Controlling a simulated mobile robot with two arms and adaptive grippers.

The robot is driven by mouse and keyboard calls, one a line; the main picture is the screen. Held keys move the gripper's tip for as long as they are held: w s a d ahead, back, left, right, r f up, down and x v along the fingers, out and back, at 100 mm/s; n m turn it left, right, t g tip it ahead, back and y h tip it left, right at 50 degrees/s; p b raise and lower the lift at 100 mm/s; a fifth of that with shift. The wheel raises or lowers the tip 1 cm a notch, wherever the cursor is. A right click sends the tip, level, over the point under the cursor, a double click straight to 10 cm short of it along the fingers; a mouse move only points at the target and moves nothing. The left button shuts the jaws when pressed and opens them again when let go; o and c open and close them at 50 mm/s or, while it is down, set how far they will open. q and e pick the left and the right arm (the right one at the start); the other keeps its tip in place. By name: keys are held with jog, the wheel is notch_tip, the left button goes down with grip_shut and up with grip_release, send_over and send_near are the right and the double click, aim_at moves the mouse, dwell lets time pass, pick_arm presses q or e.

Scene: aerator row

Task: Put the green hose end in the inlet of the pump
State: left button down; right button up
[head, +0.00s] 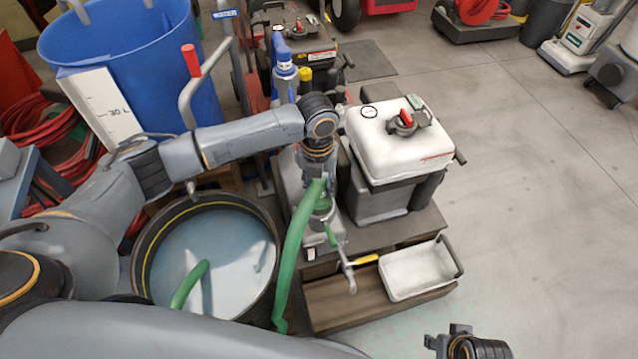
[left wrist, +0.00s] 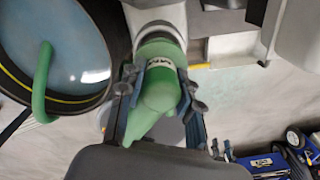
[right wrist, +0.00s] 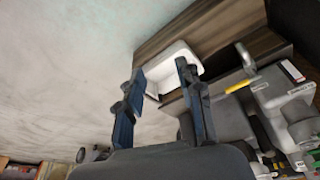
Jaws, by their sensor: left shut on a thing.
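The green hose end (left wrist: 160,90) is held between the fingers of my left gripper (left wrist: 161,80) in the left wrist view. Its green collar with a pale label meets a light grey round pipe mouth (left wrist: 155,18) of the pump; I cannot tell how deep it sits. In the head view the green hose (head: 296,240) hangs from my left gripper (head: 318,180) down beside the round tub. The pump (head: 292,180) is partly hidden behind my left arm. My right gripper (head: 465,345) is at the bottom right, and the right wrist view shows its fingers (right wrist: 155,95) apart and empty.
A round black-rimmed tub (head: 150,225) of water stands left of the pump, with a loop of green hose (head: 190,285) in it. A white-topped machine (head: 400,140) stands at right on a wooden platform (head: 330,305) with a white tray (head: 420,270). Open floor lies right.

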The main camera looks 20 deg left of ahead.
pick_arm(q)
jog(key=shift+p, duration=0.35)
pick_arm(e)
notch_tip(320, 180, down, 3)
jog(key=shift+f, duration=0.1)
dwell(0.5)
pick_arm(q)
jog(key=shift+f, duration=0.2)
jog(key=shift+f, duration=0.35)
pick_arm(e)
jog(key=shift+s+r, duration=0.25)
jog(key=shift+r, duration=0.25)
